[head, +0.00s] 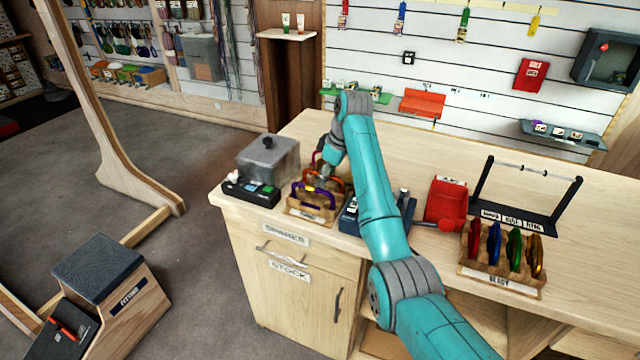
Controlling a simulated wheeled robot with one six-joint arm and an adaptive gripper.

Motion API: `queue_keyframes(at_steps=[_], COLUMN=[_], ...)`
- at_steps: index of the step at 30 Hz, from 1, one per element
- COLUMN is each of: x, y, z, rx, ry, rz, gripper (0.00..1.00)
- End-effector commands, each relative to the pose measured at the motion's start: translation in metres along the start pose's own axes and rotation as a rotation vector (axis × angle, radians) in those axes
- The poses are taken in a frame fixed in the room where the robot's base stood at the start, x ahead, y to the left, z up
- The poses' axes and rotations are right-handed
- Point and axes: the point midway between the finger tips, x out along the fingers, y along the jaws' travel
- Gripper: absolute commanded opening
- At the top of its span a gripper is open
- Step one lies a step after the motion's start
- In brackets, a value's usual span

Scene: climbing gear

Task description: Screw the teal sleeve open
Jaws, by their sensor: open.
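My gripper (326,172) is over the wooden carabiner rack (303,211) on the counter, at the end of my teal arm. It is small in the head view, and its open fingers are close to the carabiners. A purple carabiner (297,194) stands at the front of the rack, with an orange carabiner (337,184) behind it. Whether the fingers touch a carabiner cannot be told.
A grey lidded box (268,160) and a black tray (250,191) are left of the rack. The counter's back strip is clear.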

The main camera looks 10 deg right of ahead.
Motion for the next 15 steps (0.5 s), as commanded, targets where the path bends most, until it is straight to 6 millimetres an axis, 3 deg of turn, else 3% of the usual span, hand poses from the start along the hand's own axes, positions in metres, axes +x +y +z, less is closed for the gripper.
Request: queue_keyframes(at_steps=[15], x=[-0.0003], y=[0.0093], z=[-0.0002], rx=[0.000], ry=[0.000], rz=[0.000], gripper=[0.46])
